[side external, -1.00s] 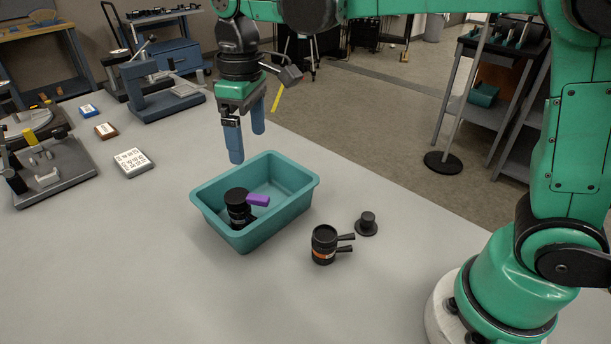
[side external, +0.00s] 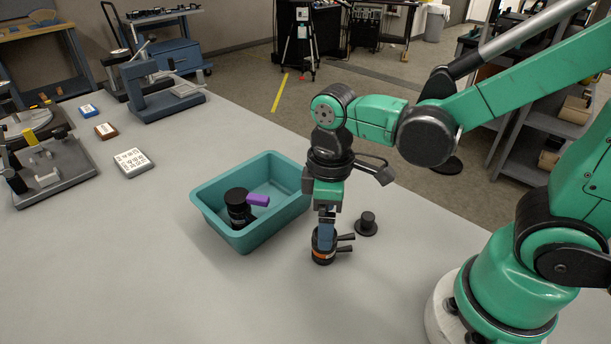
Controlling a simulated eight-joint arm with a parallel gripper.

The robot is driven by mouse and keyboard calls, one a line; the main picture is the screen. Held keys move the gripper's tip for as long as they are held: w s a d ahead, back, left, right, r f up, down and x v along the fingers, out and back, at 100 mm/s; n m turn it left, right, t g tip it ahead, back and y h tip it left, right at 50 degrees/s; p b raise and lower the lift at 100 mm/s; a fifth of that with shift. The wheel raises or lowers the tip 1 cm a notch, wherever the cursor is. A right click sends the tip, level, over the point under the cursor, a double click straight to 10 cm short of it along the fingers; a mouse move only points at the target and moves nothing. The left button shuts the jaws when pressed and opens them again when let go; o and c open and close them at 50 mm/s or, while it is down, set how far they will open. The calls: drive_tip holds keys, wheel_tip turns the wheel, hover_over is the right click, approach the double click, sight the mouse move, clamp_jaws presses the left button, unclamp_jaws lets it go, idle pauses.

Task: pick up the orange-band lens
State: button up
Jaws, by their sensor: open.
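The orange-band lens (side external: 323,257) is a short black cylinder with an orange stripe low on its side. It stands upright on the grey table, to the right of the teal bin, with two dark levers sticking out to the right. My gripper (side external: 325,240) points down right at the lens, its blue fingers at the lens's top. The fingers overlap in this view and hide part of the lens top. The jaws are open; whether they touch the lens cannot be told.
The teal bin (side external: 212,219) holds a black lens with a purple tab (side external: 258,199). A small black knob-like piece (side external: 367,222) stands just right of the orange-band lens. A white tile (side external: 132,162) and small fixtures lie at the left. The front of the table is clear.

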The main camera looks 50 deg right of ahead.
drive_tip(key=shift+f, duration=2.3)
clamp_jaws()
